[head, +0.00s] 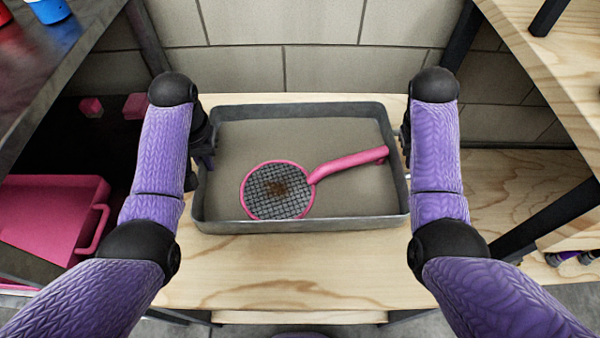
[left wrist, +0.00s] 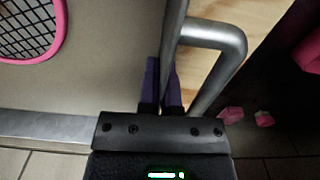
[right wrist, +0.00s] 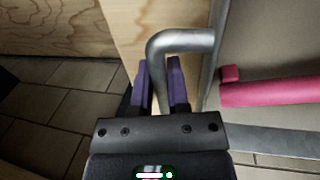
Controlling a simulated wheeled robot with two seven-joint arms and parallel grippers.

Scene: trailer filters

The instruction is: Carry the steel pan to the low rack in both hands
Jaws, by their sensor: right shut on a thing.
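The steel pan (head: 300,227) is a grey rectangular tray with raised walls and a bar handle at each end. It lies level over the pale wooden surface; I cannot tell whether it touches it. My left gripper (head: 207,150) is at the pan's left end. In the left wrist view its fingers (left wrist: 161,85) are close together at the pan's wall, with the handle (left wrist: 232,50) beside them. My right gripper (right wrist: 160,85) is shut on the right handle (right wrist: 180,40), which passes between its fingers; it is mostly hidden in the head view.
A pink strainer (head: 278,190) with a long handle lies in the pan, dark debris in its mesh. The wooden surface (head: 290,268) is bare in front. A pink bin (head: 50,215) stands at left, a dark shelf (head: 65,70) above it. Wooden shelving (head: 555,65) stands at right.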

